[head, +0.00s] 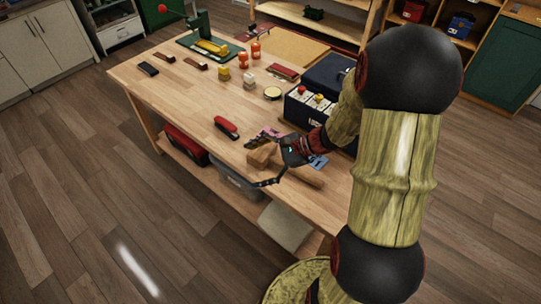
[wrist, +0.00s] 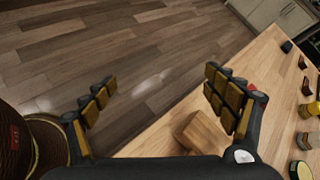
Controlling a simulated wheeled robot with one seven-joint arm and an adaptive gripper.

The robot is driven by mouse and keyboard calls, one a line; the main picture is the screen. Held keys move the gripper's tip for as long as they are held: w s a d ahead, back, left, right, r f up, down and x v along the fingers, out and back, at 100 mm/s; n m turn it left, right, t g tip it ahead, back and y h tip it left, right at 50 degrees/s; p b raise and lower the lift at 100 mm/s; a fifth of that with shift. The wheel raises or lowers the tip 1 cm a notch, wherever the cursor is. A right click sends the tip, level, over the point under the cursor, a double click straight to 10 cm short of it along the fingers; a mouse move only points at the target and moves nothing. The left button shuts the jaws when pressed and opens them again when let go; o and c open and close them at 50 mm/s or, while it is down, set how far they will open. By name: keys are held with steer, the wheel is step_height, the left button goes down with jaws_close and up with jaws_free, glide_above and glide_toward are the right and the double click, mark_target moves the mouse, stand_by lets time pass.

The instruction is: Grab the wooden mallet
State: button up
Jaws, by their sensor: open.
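The wooden mallet (head: 262,155) lies near the front edge of the workbench in the head view, its block head to the left and its handle running right past my gripper. My gripper (head: 276,168) is over the mallet, partly covering it. In the wrist view the mallet's head (wrist: 202,134) shows below the right finger, on the bench near its edge. My gripper (wrist: 168,95) is open there, its two padded fingers wide apart with nothing between them but floor seen beyond. The handle is hidden in the wrist view.
The workbench (head: 170,92) holds a red and black tool (head: 226,127) left of the mallet. A dark toolbox (head: 305,110) stands behind my gripper. Orange and yellow bottles (head: 242,60) are farther back. The bench's left front is mostly clear.

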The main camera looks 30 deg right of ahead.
mark_target(270, 154)
steer(key=shift+o, duration=1.2)
steer(key=w+d+f+m+t, duration=0.2)
steer(key=d+f+m+t, duration=0.1)
steer(key=d, duration=0.4)
steer(key=f+m, duration=0.1)
steer(key=m, duration=0.1)
steer(key=shift+w+d+f+m+h+p, duration=0.2)
steer(key=shift+f+m+h+p, duration=0.1)
steer(key=shift+f+p, duration=0.1)
steer(key=shift+o, duration=0.3)
steer(key=d+f+m+t, duration=0.1)
steer(key=d, duration=0.1)
steer(key=d+f+m+t+h, duration=0.1)
steer(key=d+f+m, duration=0.1)
steer(key=d+f+m+h, duration=0.1)
steer(key=d+f+m, duration=0.1)
steer(key=shift+w+d+f+t, duration=0.1)
steer(key=shift+w+d+t, duration=0.2)
steer(key=shift+d+t, duration=0.1)
steer(key=shift+x, duration=1.25)
steer(key=shift+w+d+b+x, duration=0.1)
steer(key=shift+b+x, duration=0.35)
steer(key=shift+x, duration=0.8)
steer(key=shift+w+d+b+x, duration=0.15)
steer(key=shift+b+x, duration=0.25)
steer(key=shift+x, duration=0.9)
steer(key=shift+r, duration=0.25)
steer(key=c, duration=0.3)
steer(key=c, duration=1.1)
